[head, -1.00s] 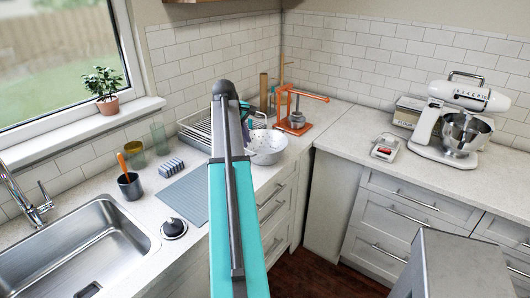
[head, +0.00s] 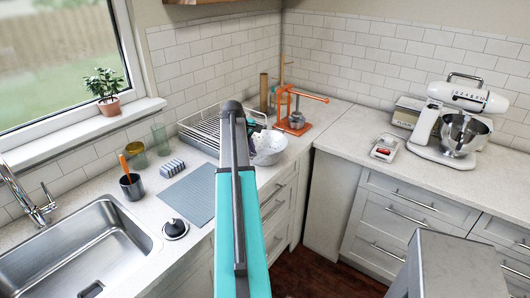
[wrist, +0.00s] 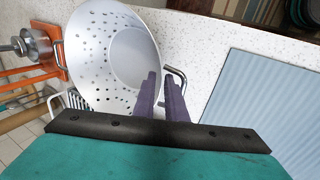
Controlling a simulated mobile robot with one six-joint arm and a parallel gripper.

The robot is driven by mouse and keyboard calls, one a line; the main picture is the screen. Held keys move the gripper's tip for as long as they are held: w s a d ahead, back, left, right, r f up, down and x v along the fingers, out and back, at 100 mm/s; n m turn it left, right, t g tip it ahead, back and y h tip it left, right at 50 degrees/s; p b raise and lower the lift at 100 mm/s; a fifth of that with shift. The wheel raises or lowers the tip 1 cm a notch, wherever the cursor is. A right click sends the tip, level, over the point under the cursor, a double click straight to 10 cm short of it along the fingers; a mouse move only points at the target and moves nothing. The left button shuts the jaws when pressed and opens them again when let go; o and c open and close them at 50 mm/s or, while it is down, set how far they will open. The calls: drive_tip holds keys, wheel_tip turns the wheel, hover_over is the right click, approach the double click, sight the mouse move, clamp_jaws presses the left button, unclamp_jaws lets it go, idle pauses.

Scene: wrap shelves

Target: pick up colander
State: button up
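The colander (head: 268,148) is a white perforated bowl on the counter by the corner, right of the dish rack. It fills the upper left of the wrist view (wrist: 112,55), with its open side facing the camera. A dark loop handle (wrist: 182,76) sticks out at its right rim. My gripper's two purple-grey fingers (wrist: 162,80) reach to the rim and this handle, with a narrow gap between them. Whether they touch or enclose the handle is unclear. In the head view my teal arm hides part of the rack, and the fingers show only as a small dark shape left of the colander.
An orange press (head: 298,124) stands just behind the colander. The wire dish rack (head: 202,128) is to its left, with a blue-grey mat (head: 190,194) nearer. The sink (head: 75,250) is at front left. A mixer (head: 458,125) stands on the right counter.

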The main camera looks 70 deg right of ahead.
sight(256, 164)
drive_tip(key=shift+f, duration=0.1)
drive_tip(key=shift+p+x, duration=0.85)
drive_tip(key=shift+x, duration=1.8)
clamp_jaws()
